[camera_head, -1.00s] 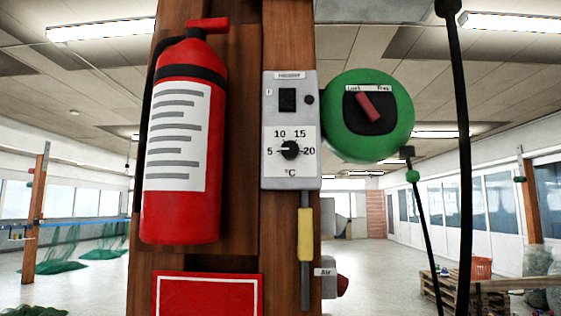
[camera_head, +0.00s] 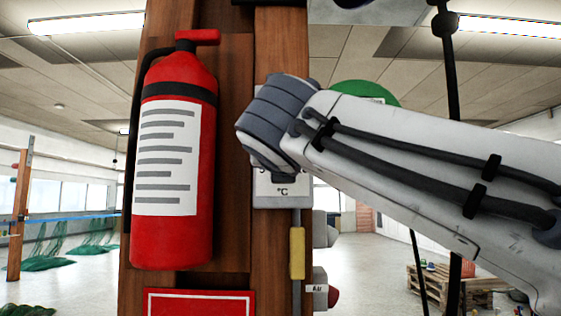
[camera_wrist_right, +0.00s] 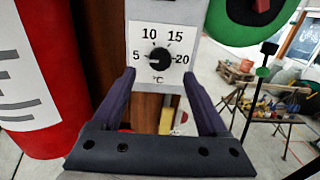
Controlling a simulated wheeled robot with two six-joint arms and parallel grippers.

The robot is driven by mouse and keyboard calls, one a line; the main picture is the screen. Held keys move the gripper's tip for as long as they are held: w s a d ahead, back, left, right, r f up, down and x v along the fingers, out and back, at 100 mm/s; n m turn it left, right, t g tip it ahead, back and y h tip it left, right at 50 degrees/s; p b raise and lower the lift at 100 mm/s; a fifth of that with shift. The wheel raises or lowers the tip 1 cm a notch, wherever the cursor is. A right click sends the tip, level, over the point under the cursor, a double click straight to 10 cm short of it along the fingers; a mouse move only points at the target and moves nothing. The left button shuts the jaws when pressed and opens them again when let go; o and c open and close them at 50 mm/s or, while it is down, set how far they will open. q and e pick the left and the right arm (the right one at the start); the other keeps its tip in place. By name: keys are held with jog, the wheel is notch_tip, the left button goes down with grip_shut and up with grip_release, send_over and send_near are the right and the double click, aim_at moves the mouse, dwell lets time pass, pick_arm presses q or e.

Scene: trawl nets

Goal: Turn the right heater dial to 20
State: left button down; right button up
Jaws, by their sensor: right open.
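The heater control box (camera_head: 283,200) is on the wooden post. In the right wrist view the black heater dial (camera_wrist_right: 159,58) sits on a white scale marked 5, 10, 15 and 20. Its pointer appears to face left, towards 5. My right gripper (camera_wrist_right: 158,75) is open. Its two fingers reach towards the scale's lower corners, with the dial between and slightly above the tips. It does not visibly touch the dial. My left gripper is not in view.
A red fire extinguisher (camera_head: 174,155) hangs on the post left of the box. A green round reel (camera_head: 366,92) is to the right, partly hidden by my arm. A yellow sleeve (camera_head: 297,253) on a rod hangs below the box. A pallet (camera_head: 450,285) stands on the floor behind.

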jog(key=shift+w+p, duration=0.9)
jog(key=shift+w, duration=2.05)
grip_shut()
